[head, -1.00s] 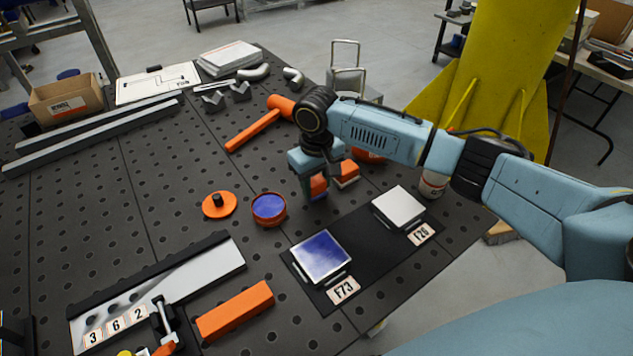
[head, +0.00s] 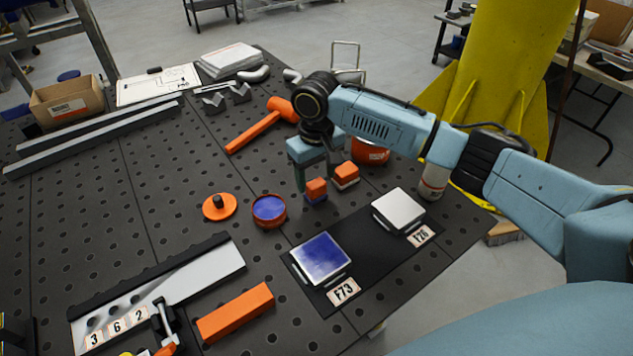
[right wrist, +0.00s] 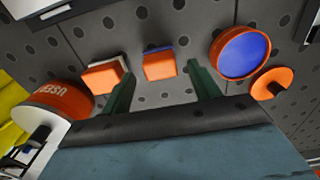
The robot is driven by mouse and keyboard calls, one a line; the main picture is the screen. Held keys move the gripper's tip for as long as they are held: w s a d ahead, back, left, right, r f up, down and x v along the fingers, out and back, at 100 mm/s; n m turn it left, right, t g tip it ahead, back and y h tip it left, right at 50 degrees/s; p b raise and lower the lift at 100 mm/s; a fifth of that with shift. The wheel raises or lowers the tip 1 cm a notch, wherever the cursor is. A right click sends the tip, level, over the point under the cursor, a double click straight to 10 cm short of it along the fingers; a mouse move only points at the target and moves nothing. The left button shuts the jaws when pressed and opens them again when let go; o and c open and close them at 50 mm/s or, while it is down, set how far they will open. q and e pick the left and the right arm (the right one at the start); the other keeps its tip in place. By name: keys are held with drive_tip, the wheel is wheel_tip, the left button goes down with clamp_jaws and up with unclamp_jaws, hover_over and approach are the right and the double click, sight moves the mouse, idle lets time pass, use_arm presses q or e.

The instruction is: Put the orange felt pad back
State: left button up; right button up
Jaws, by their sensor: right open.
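Two small orange-topped blocks stand on the perforated table. One has a blue underside (head: 316,188) and the other a pale underside (head: 346,174); I cannot tell which is the orange felt pad. My right gripper (head: 314,174) is open and empty, just above and behind the blue-bottomed block. In the right wrist view, the blue-bottomed block (right wrist: 160,66) lies ahead of the gap between the fingertips (right wrist: 160,82), apart from both. The pale-bottomed block (right wrist: 103,77) is ahead of the left finger there. My left gripper is out of view.
A round tin with blue contents (head: 269,209) and an orange lid (head: 219,206) lie left of the blocks. A black mat (head: 375,241) carries a blue tile (head: 321,257) and a white tile (head: 399,209). An orange tub (head: 371,152) stands behind. An orange mallet (head: 255,131) lies behind left.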

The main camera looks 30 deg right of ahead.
sight(316, 184)
wheel_tip(316, 184, up, 9)
drive_tip(key=shift+p, duration=0.35)
